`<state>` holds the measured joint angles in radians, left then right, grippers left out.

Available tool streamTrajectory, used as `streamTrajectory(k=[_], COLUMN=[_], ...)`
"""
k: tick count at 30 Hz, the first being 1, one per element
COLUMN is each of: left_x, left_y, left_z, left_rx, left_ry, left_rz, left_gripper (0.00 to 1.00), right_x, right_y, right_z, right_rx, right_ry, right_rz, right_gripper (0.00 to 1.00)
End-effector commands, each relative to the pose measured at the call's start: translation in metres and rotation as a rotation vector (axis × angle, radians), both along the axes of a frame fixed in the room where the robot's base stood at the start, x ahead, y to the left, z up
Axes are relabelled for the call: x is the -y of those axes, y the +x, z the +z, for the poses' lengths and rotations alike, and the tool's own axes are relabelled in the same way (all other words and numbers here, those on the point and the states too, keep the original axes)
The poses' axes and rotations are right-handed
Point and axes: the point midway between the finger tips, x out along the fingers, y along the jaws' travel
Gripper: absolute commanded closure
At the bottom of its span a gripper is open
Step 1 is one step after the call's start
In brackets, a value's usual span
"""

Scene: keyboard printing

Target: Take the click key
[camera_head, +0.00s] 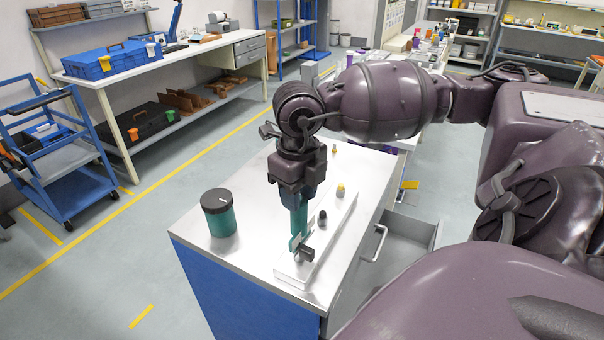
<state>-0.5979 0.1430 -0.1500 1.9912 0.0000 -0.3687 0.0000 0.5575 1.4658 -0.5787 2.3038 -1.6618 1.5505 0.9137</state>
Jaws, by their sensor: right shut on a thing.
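My right gripper (301,248) comes down from above onto the white strip-shaped holder (325,236) on the bench top. It is shut on a small dark piece (307,254) at the near end of the holder. This looks like the click key, but it is small and partly covered by the fingers. A black key (322,217) and a yellow key (340,189) stand farther along the holder. My left gripper is out of view.
A dark green jar with a black lid (219,212) stands on the metal bench top (247,258), left of the holder. A small yellowish piece (334,149) is at the back. An open drawer (408,232) sticks out at the right. The bench's left front is clear.

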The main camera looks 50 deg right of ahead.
Motion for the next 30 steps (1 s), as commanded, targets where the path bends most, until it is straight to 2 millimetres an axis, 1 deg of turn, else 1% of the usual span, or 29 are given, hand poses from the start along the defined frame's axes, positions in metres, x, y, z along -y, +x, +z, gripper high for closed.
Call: streamTrajectory(k=[5,24,30], left_x=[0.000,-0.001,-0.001], left_y=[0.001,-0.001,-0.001], left_z=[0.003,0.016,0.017], left_rx=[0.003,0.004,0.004], left_ry=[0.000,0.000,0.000], left_rz=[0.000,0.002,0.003], left_gripper=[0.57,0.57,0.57], right_x=[0.000,0.000,0.000], right_y=[0.000,0.000,0.000], right_z=[0.003,0.029,0.030], right_rx=[0.001,0.002,0.000], right_ry=[0.000,0.000,0.000], right_rz=[0.000,0.000,0.000], right_gripper=[1.00,1.00,1.00])
